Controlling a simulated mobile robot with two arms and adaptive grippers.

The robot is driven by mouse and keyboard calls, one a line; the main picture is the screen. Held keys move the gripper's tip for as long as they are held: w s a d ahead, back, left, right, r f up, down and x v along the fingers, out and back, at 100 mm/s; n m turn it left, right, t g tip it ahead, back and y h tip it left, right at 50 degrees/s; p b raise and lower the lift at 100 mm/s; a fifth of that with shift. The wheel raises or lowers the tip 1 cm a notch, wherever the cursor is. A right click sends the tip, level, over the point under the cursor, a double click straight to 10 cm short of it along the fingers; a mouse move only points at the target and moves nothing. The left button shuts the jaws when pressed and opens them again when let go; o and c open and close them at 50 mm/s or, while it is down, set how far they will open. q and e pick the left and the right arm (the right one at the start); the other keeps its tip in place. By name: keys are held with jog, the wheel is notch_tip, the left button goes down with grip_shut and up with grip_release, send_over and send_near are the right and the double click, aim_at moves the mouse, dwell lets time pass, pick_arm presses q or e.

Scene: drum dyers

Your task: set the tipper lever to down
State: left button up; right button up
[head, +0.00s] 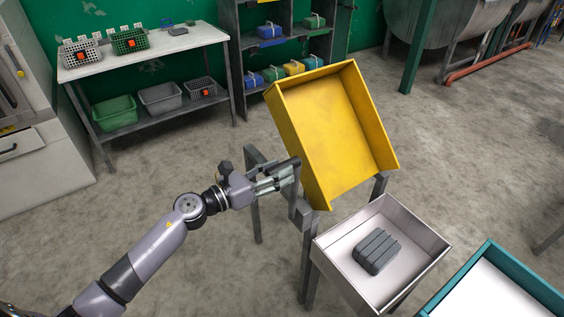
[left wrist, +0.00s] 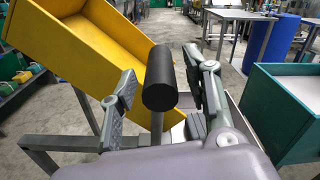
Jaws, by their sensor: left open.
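The tipper is a yellow open tray (head: 335,125) on a grey metal stand. It is tilted, with its near end low towards a metal tray (head: 425,235). My left gripper (head: 277,178) is at the left side of the stand. In the left wrist view, a black cylindrical lever grip (left wrist: 163,80) stands between the two open fingers, with clear gaps on both sides. The yellow tray also shows behind it (left wrist: 75,50). In the head view I cannot make out the lever grip apart from my gripper and the stand. My right gripper is out of view.
A grey ribbed block (head: 376,251) lies in the metal tray. A teal-rimmed bin (head: 490,250) stands at the lower right. A white table (head: 150,50) with baskets and a dark shelf (head: 240,60) stand at the back. The floor left of the stand is clear.

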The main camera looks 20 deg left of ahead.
pick_arm(q)
jog(key=shift+x, duration=0.85)
grip_shut()
dwell(0.3)
